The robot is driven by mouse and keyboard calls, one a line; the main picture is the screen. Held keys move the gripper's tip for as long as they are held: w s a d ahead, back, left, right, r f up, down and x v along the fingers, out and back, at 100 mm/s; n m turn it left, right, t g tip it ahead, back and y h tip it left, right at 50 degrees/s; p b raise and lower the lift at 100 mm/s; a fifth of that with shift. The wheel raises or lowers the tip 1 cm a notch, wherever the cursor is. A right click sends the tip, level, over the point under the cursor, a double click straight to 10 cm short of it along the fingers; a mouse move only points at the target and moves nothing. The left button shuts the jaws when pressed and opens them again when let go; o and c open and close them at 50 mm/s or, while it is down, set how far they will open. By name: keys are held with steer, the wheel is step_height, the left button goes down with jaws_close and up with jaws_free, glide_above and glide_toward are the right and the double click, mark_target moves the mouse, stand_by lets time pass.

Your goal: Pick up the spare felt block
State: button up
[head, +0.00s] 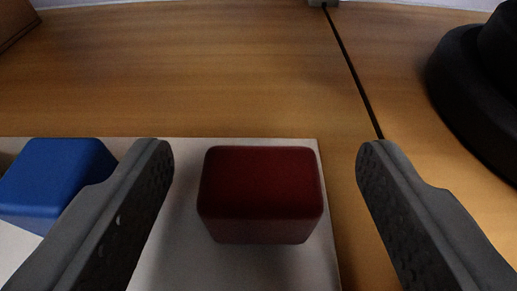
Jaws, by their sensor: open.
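A dark red block (262,192) with rounded edges sits on a pale flat pad (178,240), near the pad's right edge. A blue block (55,178) lies to its left on the same pad, partly covered by my left finger. I cannot tell from the picture which one is the spare felt block. My gripper (265,165) is open, with one dark finger on each side of the red block in the picture. Gaps show between the red block and both fingers, and nothing is held.
The wooden table (220,70) is clear behind the pad. A thin black cable (352,70) runs along it on the right. A round black object (475,95) stands at the right edge, and a brown object (14,20) at the far left corner.

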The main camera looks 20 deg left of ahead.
mark_target(260, 155)
steer(key=x, duration=0.3)
steer(key=shift+w+a+f, duration=0.1)
steer(key=shift+w+a, duration=0.1)
steer(key=shift+w, duration=0.05)
steer(key=shift+c, duration=0.3)
steer(key=c, duration=1)
